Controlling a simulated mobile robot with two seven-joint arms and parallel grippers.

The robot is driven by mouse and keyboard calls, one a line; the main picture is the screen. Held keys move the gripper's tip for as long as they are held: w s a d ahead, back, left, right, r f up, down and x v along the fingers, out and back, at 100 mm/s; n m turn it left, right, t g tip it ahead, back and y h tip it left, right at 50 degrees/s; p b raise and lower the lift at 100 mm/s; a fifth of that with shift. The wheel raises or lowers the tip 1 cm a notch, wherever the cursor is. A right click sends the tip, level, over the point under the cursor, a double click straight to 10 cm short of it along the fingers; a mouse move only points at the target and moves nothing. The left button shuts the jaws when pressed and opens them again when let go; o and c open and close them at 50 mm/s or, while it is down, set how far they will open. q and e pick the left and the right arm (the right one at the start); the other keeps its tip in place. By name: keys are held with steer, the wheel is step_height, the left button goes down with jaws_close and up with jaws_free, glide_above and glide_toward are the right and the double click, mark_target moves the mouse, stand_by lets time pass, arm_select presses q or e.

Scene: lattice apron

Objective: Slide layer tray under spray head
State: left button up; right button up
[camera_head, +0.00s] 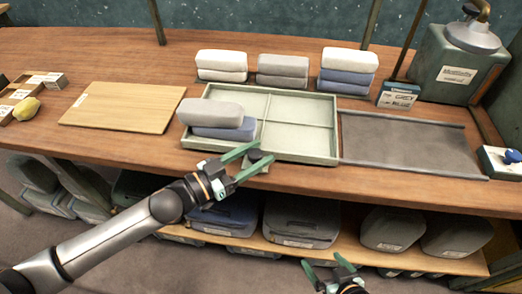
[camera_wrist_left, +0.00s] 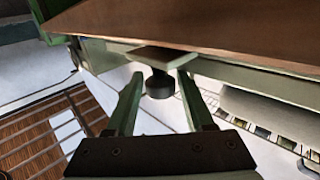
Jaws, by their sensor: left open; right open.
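The layer tray (camera_head: 302,138) is a pale green tray with raised dividers on the wooden table. A grey folded bundle (camera_head: 212,112) and a blue one (camera_head: 225,130) lie in its left part. A dark knob (camera_head: 256,155) stands on a small tab at its front edge. My left gripper (camera_head: 264,152) is open, its fingers on either side of the knob; the left wrist view shows a gap on both sides of the knob (camera_wrist_left: 160,86). The spray head (camera_head: 473,36) seems to be the grey dome with a brass spout at upper right. My right gripper (camera_head: 323,262) is open and empty, low in front of the shelf.
A dark grey framed mat (camera_head: 410,142) lies right of the tray, bare. Folded stacks (camera_head: 282,70) stand behind the tray. A wooden board (camera_head: 122,106) lies at left. A small box with a blue knob (camera_head: 500,162) stands at far right.

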arm_select(q)
jaws_close()
stand_by(0.5)
stand_by(1.0)
